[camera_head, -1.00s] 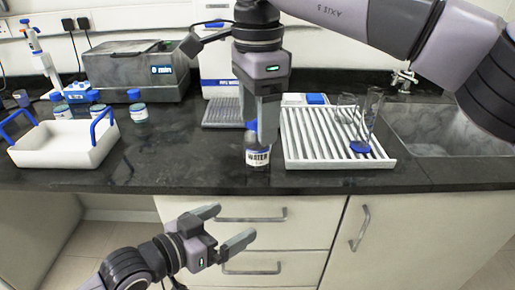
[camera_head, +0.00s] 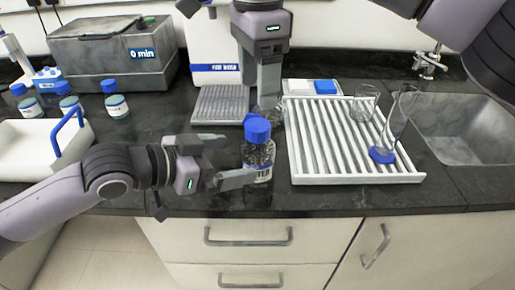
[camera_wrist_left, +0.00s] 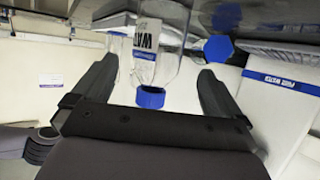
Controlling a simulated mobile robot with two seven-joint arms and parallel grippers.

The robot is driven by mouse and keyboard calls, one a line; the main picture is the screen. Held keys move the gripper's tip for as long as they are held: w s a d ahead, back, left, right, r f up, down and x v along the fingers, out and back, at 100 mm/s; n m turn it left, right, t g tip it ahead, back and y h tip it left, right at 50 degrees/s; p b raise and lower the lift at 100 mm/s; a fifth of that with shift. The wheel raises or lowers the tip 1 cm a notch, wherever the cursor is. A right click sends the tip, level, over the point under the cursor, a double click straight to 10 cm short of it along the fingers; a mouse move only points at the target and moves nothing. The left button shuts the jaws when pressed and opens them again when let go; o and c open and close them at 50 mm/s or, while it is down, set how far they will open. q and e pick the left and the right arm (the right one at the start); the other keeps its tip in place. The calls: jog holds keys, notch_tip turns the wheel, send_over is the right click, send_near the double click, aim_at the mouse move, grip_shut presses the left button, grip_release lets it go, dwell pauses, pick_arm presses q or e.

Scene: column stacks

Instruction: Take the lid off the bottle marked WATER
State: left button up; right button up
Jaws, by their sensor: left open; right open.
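The bottle marked WATER (camera_head: 258,154) stands upright on the dark bench, its blue lid (camera_head: 257,130) on top. My left gripper (camera_head: 238,158) is open and level, pointing right at the bottle. Its nearer finger covers part of the label, leaving "TER" readable. In the left wrist view, which is upside down, the bottle (camera_wrist_left: 151,42) with its lid (camera_wrist_left: 150,97) appears between the open fingers (camera_wrist_left: 152,85). I cannot tell whether they touch it. My right gripper (camera_head: 266,104) is open, pointing down behind the bottle, apart from the lid.
A white ribbed drainer (camera_head: 310,178) right of the bottle holds a beaker (camera_head: 364,103) and a blue-based cylinder (camera_head: 382,155). A sink (camera_head: 470,135) lies further right. Several blue-capped bottles and a white tray (camera_head: 35,150) are at left. The bench edge is close in front.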

aim_at(255, 156)
pick_arm(q)
jog(key=shift+w+d+f, duration=0.15)
jog(key=shift+d, duration=0.3)
pick_arm(e)
jog(key=shift+s, duration=0.15)
pick_arm(q)
jog(key=shift+x, duration=2.7)
